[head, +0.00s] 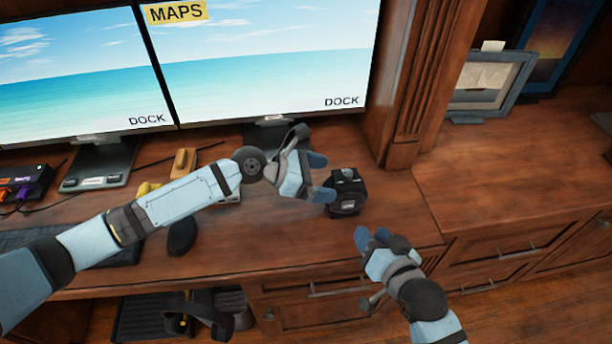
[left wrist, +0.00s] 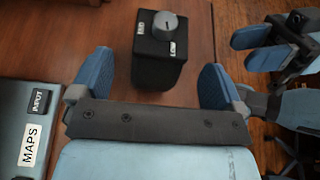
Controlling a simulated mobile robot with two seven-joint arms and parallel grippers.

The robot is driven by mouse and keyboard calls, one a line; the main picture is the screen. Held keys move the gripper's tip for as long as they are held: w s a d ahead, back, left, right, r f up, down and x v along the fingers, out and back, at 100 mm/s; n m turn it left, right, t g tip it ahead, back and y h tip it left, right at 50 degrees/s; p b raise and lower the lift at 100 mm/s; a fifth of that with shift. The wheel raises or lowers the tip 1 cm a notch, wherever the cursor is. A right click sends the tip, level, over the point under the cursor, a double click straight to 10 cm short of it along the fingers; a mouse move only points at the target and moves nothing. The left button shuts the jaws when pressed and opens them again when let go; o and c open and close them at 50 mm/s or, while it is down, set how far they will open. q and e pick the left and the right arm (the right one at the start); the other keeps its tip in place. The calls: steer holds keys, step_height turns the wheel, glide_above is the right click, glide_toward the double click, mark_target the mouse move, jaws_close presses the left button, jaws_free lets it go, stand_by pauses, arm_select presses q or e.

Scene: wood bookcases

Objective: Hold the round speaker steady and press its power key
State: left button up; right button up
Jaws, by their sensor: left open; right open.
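A small black device (head: 347,192) stands on the desk near its right end; it looks boxy, with a rounded front in the head view. I take it for the speaker. The left wrist view shows its top (left wrist: 158,38) with a grey knob (left wrist: 162,26) and MID and LOW labels. I cannot make out a power key. My left gripper (head: 320,177) is open just left of the device, its fingers pointing at it and apart from it. My right gripper (head: 373,236) is open and empty, nearer the desk's front edge; it also shows in the left wrist view (left wrist: 268,48).
Two monitors (head: 265,60) stand behind, and a wooden pillar (head: 412,90) rises behind and right of the device. A dark mouse (head: 182,236) lies under my left arm. A picture frame (head: 490,82) stands on the right cabinet (head: 500,165), whose top is mostly clear.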

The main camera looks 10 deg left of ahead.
mark_target(338, 181)
arm_select(q)
steer(key=x, duration=0.6)
steer(key=shift+d+f, duration=0.1)
steer(key=shift+d, duration=0.05)
steer(key=c, duration=1)
steer(key=shift+c, duration=0.8)
arm_select(e)
steer(key=shift+c, duration=0.6)
jaws_close()
